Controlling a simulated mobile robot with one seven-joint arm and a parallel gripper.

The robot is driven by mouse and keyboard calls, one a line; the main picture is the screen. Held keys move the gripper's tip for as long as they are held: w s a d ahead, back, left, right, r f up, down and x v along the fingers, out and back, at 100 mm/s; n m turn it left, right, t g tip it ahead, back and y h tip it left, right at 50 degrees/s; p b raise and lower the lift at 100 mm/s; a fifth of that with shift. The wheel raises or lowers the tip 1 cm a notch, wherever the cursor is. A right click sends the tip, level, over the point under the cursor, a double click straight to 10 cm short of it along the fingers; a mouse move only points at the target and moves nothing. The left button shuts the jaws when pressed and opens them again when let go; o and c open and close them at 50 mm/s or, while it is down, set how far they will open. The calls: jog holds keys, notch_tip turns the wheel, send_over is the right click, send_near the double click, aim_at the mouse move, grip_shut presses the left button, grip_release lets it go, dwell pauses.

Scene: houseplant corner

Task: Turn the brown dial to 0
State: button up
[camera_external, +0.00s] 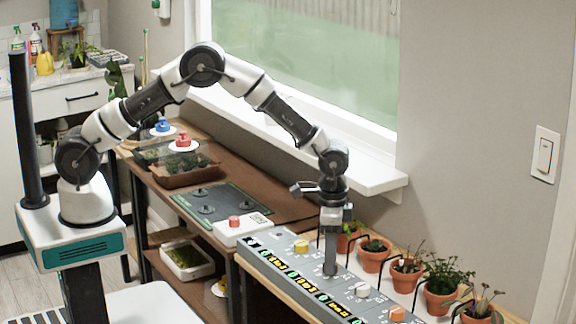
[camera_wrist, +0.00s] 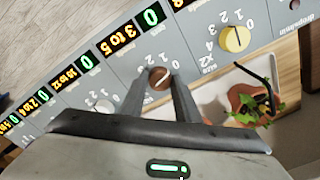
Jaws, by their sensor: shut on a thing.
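The brown dial (camera_wrist: 158,77) shows in the wrist view between the two fingers of my gripper (camera_wrist: 158,88), which is shut on it. Numbers are printed around the dial; I cannot read clearly which one its pointer meets.
A yellow dial (camera_external: 301,246) sits on one side of my gripper, a white dial (camera_external: 361,289) and an orange dial (camera_external: 396,313) on the other. Potted plants (camera_external: 408,272) stand close behind the panel. A board with a red knob (camera_external: 234,221) lies further left.

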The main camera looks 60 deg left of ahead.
dwell(0.3)
jog(key=o, duration=1)
jog(key=shift+o, duration=0.2)
jog(key=shift+r, duration=0.1)
notch_tip(320, 180, up, 17)
jog(key=p, duration=0.1)
jog(key=shift+r+p, duration=0.2)
jog(key=shift+p, duration=0.15)
